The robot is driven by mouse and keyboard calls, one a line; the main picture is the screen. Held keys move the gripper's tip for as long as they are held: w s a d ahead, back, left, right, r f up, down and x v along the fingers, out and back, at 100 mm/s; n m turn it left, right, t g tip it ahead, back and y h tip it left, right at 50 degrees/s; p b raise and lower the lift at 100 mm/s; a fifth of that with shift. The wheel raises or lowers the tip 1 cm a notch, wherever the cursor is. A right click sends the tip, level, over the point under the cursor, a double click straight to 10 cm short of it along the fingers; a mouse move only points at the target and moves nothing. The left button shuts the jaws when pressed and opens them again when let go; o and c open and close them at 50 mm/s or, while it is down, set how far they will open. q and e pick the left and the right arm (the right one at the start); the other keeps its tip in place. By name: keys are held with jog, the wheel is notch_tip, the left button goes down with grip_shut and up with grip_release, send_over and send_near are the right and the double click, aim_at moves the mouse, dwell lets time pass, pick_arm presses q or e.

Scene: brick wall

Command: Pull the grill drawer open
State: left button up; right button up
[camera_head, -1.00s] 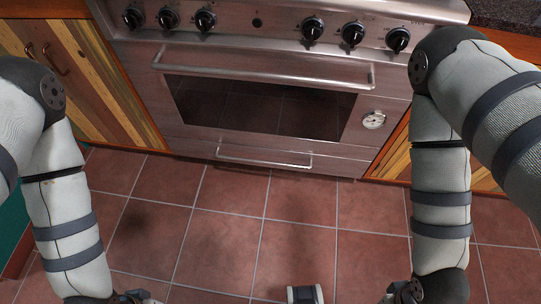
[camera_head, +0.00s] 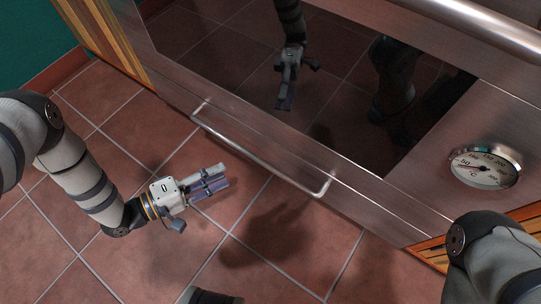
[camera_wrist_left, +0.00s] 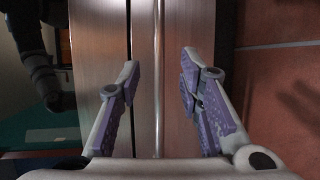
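The grill drawer (camera_head: 277,141) is the low steel panel under the oven glass, flush with the front in the head view. Its long bar handle (camera_head: 262,155) runs slantwise across it. My left gripper (camera_head: 224,177) is in front of the handle, apart from it, with its fingers pointing towards it. In the left wrist view, the two purple-padded fingers (camera_wrist_left: 159,75) are spread apart and empty. The handle (camera_wrist_left: 158,60) runs upright between them in that picture, beyond the gripper.
The dark oven glass (camera_head: 335,90) above the drawer mirrors my arm. A round temperature dial (camera_head: 485,166) is at the right, and the steel oven door handle (camera_head: 490,25) is at the upper right. The tiled floor (camera_head: 90,270) before the drawer is clear.

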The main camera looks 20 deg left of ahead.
aim_at(256, 156)
pick_arm(q)
jog(key=b+x, duration=0.2)
jog(key=x, duration=0.8)
jog(key=shift+w+d+f, duration=0.15)
jog(key=shift+w+d, duration=0.05)
jog(key=shift+w+d+b, duration=0.3)
grip_shut()
